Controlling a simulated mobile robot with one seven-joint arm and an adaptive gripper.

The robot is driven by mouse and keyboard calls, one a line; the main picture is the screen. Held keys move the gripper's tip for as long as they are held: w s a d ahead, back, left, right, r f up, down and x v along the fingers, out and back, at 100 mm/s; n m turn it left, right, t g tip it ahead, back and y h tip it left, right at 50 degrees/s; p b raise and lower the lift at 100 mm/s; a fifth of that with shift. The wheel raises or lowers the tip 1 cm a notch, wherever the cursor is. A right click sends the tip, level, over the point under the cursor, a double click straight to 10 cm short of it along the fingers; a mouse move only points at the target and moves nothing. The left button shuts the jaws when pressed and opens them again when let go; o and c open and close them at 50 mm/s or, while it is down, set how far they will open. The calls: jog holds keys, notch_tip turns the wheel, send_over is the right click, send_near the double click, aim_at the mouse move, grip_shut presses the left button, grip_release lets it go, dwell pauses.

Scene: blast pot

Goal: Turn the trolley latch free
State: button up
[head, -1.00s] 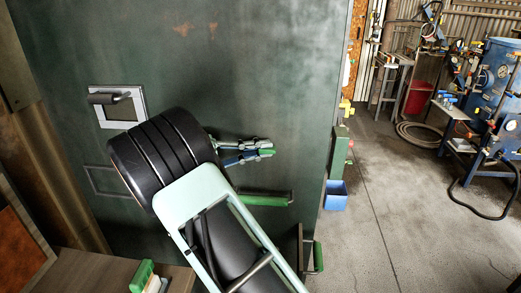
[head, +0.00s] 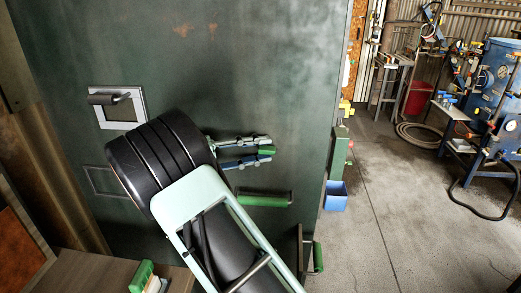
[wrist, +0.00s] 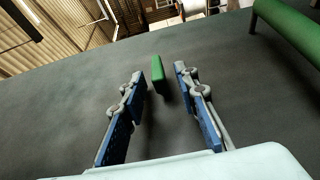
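A small green grip (wrist: 158,74) stands out from the dark green panel (head: 250,50), and I take it for the latch. In the head view this grip (head: 267,150) shows between my fingertips. My gripper (head: 264,147) has two blue-and-grey fingers, spread apart. In the wrist view my gripper (wrist: 160,82) is open, with one finger on each side of the grip. I see gaps on both sides and no clear contact. The base of the grip is hard to make out.
A longer green bar (head: 263,200) sits below my gripper in the head view. A recessed handle (head: 110,98) is at upper left. A blue bin (head: 336,196) hangs by the panel's right edge. Open floor (head: 390,210) lies to the right; blue machinery (head: 490,80) stands beyond.

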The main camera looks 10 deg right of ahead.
jog(key=a, duration=1.1)
jog(key=shift+s+a, duration=0.35)
jog(key=shift+s, duration=0.1)
